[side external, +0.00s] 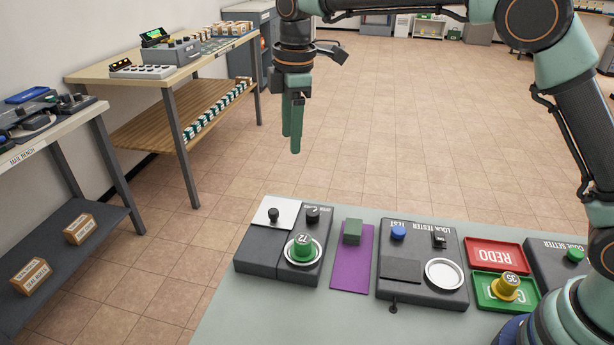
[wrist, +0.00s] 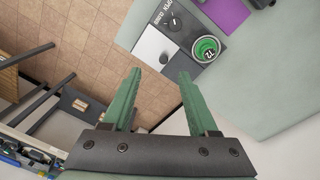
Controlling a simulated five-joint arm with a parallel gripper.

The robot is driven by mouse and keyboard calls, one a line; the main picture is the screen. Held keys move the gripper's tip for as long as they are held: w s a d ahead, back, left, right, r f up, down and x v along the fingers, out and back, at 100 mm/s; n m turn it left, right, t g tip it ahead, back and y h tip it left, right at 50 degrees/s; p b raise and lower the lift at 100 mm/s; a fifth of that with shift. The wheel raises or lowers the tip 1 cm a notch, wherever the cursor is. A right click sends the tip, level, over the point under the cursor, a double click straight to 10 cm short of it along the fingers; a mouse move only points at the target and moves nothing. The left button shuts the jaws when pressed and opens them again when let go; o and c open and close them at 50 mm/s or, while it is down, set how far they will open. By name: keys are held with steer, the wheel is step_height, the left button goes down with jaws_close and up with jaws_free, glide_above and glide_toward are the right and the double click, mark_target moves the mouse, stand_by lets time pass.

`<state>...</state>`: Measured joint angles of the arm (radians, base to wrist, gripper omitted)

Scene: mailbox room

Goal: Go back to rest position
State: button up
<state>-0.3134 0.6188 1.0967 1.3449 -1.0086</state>
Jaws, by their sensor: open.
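My gripper (side external: 293,125) hangs pointing down in the side external view, high above and beyond the far left edge of the table. Its green fingers look empty. In the wrist view my gripper (wrist: 158,88) shows two green fingers spread apart with nothing between them. A green knob-like piece marked 72 (side external: 302,247) stands in a round white-rimmed dish on the dark left device (side external: 262,258), well below and apart from my gripper. The green piece also shows in the wrist view (wrist: 206,49), beyond the fingertips.
Benches (side external: 160,70) stand left. Open floor lies behind.

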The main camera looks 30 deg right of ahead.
steer(key=s+d+r+m+t, duration=0.1)
steer(key=s+d+r+m, duration=0.3)
steer(key=d+r, duration=0.15)
steer(key=s+d+f+m+t, duration=0.1)
steer(key=s+d+m, duration=0.4)
steer(key=s, duration=0.4)
steer(key=s+d+f+m+t, duration=0.2)
steer(key=s+d+m, duration=0.3)
steer(key=s, duration=0.3)
steer(key=shift+s+d+f+m+t, duration=0.15)
steer(key=shift+s+d+m+t, duration=0.2)
steer(key=shift+m, duration=0.25)
